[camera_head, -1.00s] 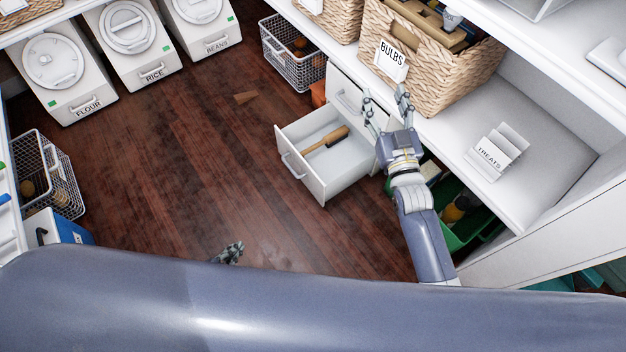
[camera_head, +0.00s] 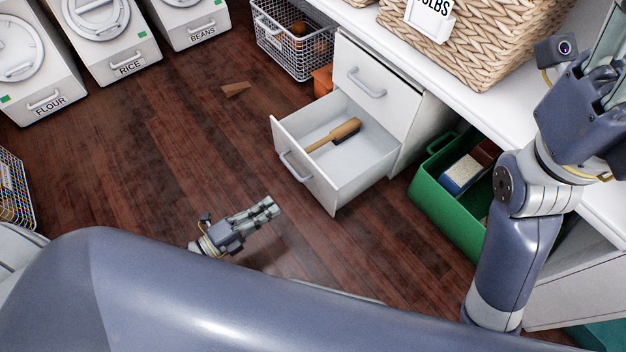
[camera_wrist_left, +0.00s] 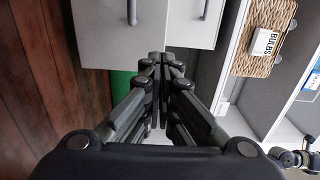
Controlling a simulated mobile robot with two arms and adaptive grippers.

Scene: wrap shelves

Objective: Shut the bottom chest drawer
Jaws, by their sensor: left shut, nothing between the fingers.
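The bottom drawer (camera_head: 308,178) of a white chest stands pulled out, with a bar handle on its front and a wooden-handled brush (camera_head: 338,135) inside. In the left wrist view the drawer's front (camera_wrist_left: 115,45) is ahead of my fingers, on the left. My left gripper (camera_head: 272,207) is shut and empty, over the floor just in front of the drawer, apart from it in the head view. It fills the middle of the left wrist view (camera_wrist_left: 166,58). My right gripper (camera_head: 608,60) is at the upper right, cut by the picture's edge; its finger opening is unclear.
The upper drawer (camera_head: 374,85) is shut. A green bin (camera_head: 448,206) stands right of the chest, and a wire basket (camera_head: 290,40) is beyond it. A brown wedge-shaped piece (camera_head: 236,89) lies on the floor. The wooden floor (camera_head: 180,140) left of the drawer is mostly clear.

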